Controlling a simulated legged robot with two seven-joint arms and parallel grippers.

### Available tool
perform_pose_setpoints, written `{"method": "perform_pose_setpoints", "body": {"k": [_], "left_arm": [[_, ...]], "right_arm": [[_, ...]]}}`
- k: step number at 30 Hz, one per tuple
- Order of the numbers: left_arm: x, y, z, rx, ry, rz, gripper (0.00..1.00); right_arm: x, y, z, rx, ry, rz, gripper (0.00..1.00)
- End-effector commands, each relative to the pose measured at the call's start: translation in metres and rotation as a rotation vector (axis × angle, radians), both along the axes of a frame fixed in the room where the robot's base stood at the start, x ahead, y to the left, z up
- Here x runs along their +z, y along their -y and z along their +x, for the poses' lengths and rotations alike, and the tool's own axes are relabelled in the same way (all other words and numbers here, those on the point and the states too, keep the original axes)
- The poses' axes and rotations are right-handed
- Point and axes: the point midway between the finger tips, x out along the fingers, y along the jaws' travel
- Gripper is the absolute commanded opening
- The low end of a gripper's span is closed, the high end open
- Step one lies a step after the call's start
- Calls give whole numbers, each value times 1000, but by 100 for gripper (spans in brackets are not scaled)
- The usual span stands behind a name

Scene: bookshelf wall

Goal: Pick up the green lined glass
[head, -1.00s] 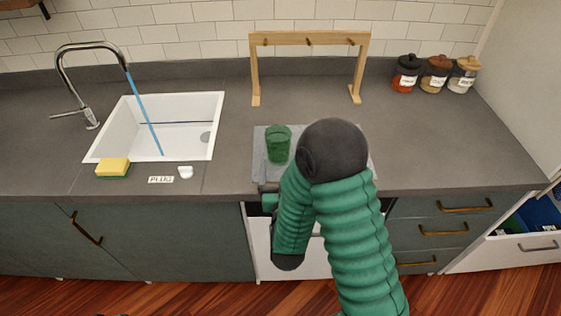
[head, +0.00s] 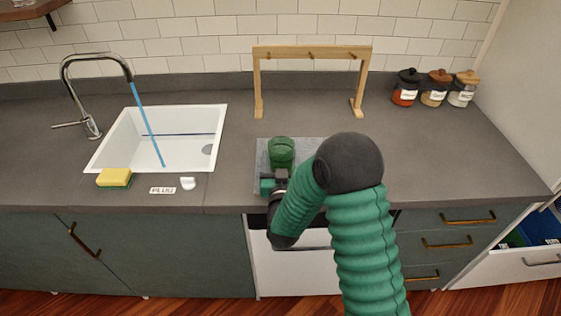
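The green lined glass (head: 281,151) stands upright on a grey tray or mat (head: 263,152) on the counter, right of the sink. My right gripper (head: 274,184) is just in front of the glass, at the near edge of the mat. It is small and partly hidden by its own wrist, so I cannot tell whether its fingers are open or touch the glass. My green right arm hides the right part of the mat. My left gripper is not in view.
A white sink (head: 165,140) with a running tap (head: 95,90) lies to the left. A sponge (head: 115,178), a plug label (head: 162,190) and a small white piece (head: 188,183) lie in front of it. A wooden rack (head: 312,55) and jars (head: 436,90) stand behind.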

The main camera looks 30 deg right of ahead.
Motion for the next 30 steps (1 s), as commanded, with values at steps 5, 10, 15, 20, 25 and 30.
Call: {"method": "perform_pose_setpoints", "body": {"k": [5, 10, 15, 20, 25, 30], "left_arm": [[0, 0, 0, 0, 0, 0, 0], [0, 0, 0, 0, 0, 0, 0], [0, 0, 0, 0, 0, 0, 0], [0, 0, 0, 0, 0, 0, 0], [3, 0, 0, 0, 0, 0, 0], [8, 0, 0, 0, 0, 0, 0]], "right_arm": [[0, 1, 0, -1, -1, 1, 47], [-1, 1, 0, -1, -1, 1, 24], [-1, 1, 0, -2, -1, 1, 14], [0, 1, 0, -2, -1, 1, 14], [14, 1, 0, -1, 2, 0, 14], [40, 0, 0, -1, 5, -1, 14]]}}
